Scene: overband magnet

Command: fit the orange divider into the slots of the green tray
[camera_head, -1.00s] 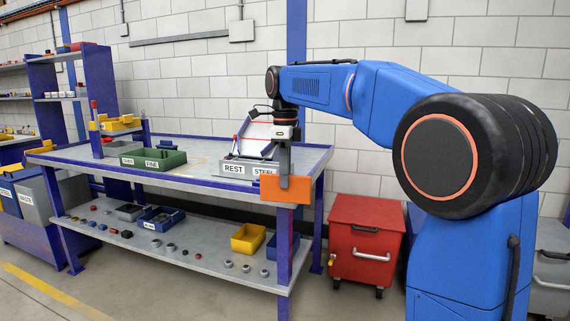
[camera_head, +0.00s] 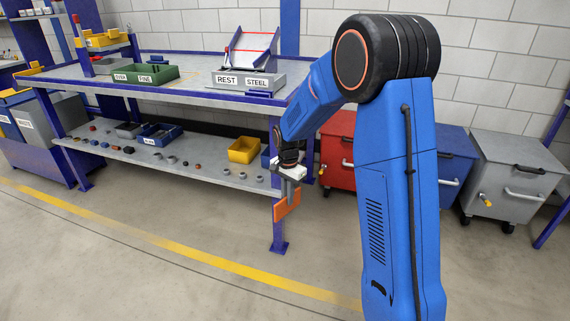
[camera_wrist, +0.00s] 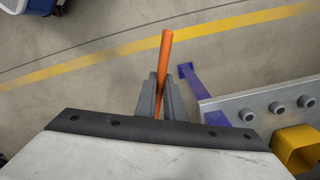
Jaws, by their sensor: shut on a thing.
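The orange divider (camera_head: 286,205) is a flat plate held in my gripper (camera_head: 289,184), beside the table's front right leg and below the tabletop. In the wrist view the divider (camera_wrist: 166,50) shows edge-on as a narrow orange strip between the two grey fingers of my gripper (camera_wrist: 162,98), which is shut on it. The green tray (camera_head: 146,75) lies on the tabletop to the left, well away from my gripper, with a label reading FINE on its front. Its slots are too small to make out.
A grey box (camera_head: 250,80) labelled REST and STEEL stands on the tabletop. The lower shelf (camera_head: 190,172) holds a yellow bin (camera_head: 243,150), a blue bin and several small parts. A red cabinet (camera_head: 337,152) stands behind my arm. The floor in front of the table is clear.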

